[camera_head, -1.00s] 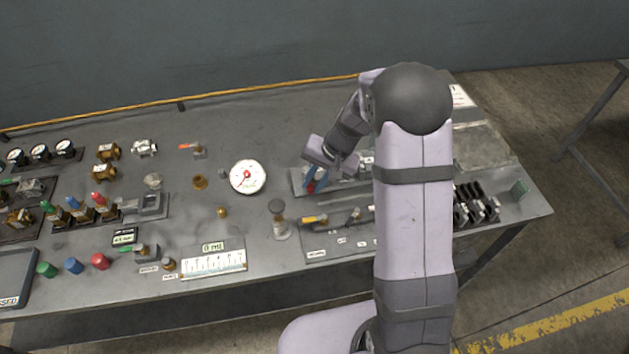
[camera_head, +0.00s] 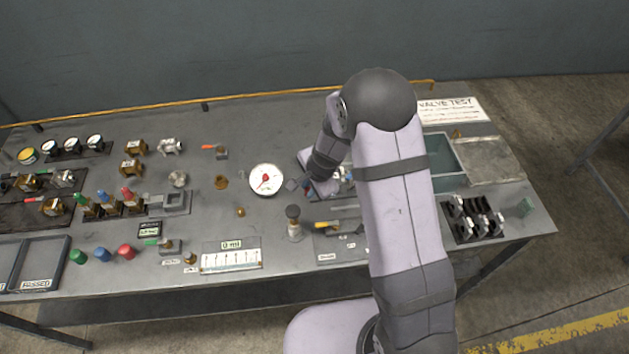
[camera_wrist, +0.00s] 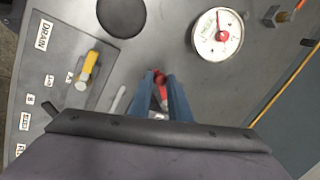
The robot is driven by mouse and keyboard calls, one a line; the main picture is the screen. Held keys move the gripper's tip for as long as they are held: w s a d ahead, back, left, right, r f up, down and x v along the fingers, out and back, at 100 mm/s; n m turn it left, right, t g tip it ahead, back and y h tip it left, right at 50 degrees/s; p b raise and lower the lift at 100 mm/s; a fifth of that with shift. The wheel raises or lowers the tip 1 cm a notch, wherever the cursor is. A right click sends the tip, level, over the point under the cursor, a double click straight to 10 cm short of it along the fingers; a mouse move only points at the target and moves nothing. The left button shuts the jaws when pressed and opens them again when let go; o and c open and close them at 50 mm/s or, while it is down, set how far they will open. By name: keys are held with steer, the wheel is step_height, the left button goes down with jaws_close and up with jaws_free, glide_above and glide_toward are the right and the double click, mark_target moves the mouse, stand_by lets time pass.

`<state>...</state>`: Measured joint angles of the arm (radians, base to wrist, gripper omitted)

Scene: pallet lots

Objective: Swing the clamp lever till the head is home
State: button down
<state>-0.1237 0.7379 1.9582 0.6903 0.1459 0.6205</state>
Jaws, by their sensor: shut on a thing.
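My gripper (camera_wrist: 165,98) is shut on a red lever handle (camera_wrist: 160,79), which I take to be the clamp lever; its red end shows between the two blue fingers in the wrist view. In the head view my gripper (camera_head: 307,187) is low over the bench, right of the white round gauge (camera_head: 266,180). The gauge also shows at the upper right of the wrist view (camera_wrist: 218,35). My wrist and arm hide most of the clamp, and I cannot make out its head or whether it touches anything.
A dark-topped post (camera_head: 293,213) and a yellow-handled valve (camera_wrist: 89,62) on the DRAIN plate (camera_wrist: 62,30) stand close by. A teal tray (camera_head: 447,184) and a rack of black parts (camera_head: 472,220) lie to the right. Several fittings crowd the left side.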

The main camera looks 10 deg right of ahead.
steer(key=shift+w+a+m+p, duration=0.15)
steer(key=shift+a+m+p, duration=0.25)
steer(key=shift+p, duration=0.45)
steer(key=shift+d, duration=0.1)
steer(key=c, duration=1.6)
jaws_free()
steer(key=shift+c, duration=0.2)
steer(key=a+p+v, duration=0.1)
steer(key=p+v, duration=0.1)
steer(key=v, duration=0.5)
steer(key=shift+d+p, duration=0.3)
steer(key=shift+d, duration=0.1)
steer(key=shift+r, duration=0.1)
steer(key=shift+c, duration=0.2)
